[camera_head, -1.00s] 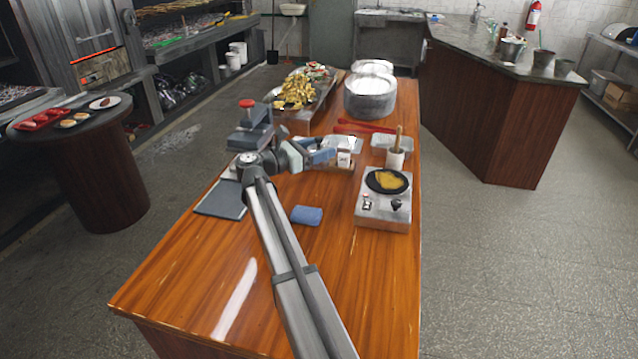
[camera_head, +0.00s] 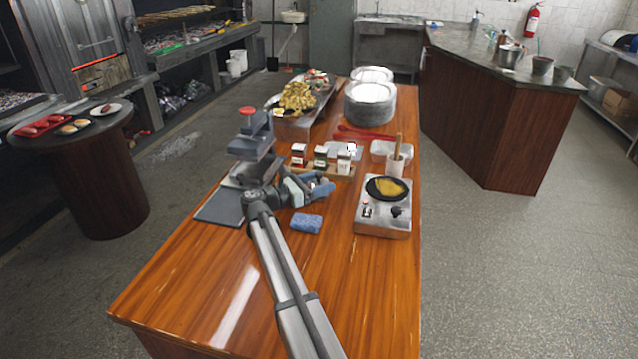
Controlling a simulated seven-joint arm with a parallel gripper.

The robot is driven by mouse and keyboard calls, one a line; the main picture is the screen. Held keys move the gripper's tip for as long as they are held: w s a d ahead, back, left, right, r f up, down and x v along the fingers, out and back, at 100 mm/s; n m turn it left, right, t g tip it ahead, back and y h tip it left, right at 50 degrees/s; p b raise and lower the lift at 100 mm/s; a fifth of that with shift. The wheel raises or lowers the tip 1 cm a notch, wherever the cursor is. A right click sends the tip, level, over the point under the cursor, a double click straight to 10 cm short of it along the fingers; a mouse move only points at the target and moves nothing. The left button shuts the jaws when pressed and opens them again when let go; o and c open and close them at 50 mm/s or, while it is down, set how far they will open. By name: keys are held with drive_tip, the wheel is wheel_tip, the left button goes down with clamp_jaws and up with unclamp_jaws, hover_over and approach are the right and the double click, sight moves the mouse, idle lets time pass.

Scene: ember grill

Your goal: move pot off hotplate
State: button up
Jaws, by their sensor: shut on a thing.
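The hotplate (camera_head: 383,219) is a silver box with a dark knob, near the table's right edge. A round black pan (camera_head: 373,195) with flat yellow food sits on its top; I see no other pot on it. My gripper (camera_head: 327,188) is left of the hotplate, pointing right, with a gap between it and the pan.
A blue sponge (camera_head: 307,224) lies below my gripper. Several spice boxes (camera_head: 321,157) stand behind it. A cup with a wooden tool (camera_head: 395,167) is behind the hotplate. A red-topped device (camera_head: 249,143) is left of my wrist.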

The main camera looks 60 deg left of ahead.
drive_tip(key=shift+f, duration=0.1)
drive_tip(key=o, duration=1.3)
drive_tip(key=shift+s, duration=0.2)
drive_tip(key=s, duration=1.1)
drive_tip(key=shift+s, duration=0.35)
